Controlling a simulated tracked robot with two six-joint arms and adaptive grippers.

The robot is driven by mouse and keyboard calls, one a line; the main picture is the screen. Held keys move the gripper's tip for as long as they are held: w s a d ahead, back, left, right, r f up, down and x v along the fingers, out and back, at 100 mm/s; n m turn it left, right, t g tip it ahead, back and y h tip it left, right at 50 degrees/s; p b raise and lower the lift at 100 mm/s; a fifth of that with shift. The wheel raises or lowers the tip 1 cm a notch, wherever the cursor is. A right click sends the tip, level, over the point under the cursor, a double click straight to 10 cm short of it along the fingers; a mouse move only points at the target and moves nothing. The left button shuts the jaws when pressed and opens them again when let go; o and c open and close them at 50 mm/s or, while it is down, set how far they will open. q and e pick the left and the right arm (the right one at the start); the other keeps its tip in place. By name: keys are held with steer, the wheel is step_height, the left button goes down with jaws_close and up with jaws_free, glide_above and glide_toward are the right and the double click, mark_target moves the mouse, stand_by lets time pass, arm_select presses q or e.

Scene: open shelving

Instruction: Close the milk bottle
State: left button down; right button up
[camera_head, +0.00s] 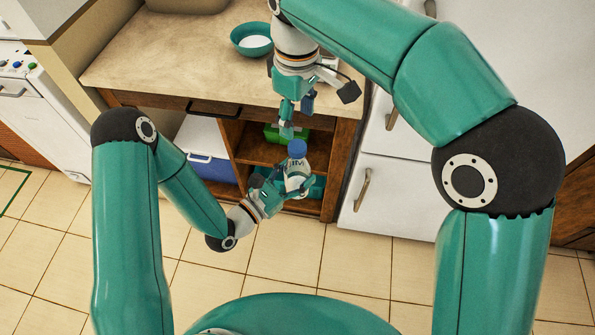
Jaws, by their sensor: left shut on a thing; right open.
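The milk bottle (297,178) is small and whitish with dark lettering, and it stands roughly upright in the air in front of the open shelving. A blue cap (297,148) sits at its top; I cannot tell whether it is screwed on. My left gripper (288,190) is shut on the bottle's body from the left and below. My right gripper (287,122) points down from above, just over the blue cap and slightly left of it. It is open, and nothing shows between its fingers.
Behind the bottle is a wooden unit with open shelves (265,152), holding a green box (272,134). A teal bowl (251,38) stands on the countertop (180,60). A white refrigerator (385,200) is close on the right. A white-and-blue cooler (208,165) is at left. The tiled floor in front is clear.

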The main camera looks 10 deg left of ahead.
mark_target(298, 145)
steer(key=shift+f, duration=0.1)
steer(key=shift+f, duration=3.95)
steer(key=shift+c, duration=0.3)
jaws_close()
steer(key=shift+o, duration=0.9)
jaws_free()
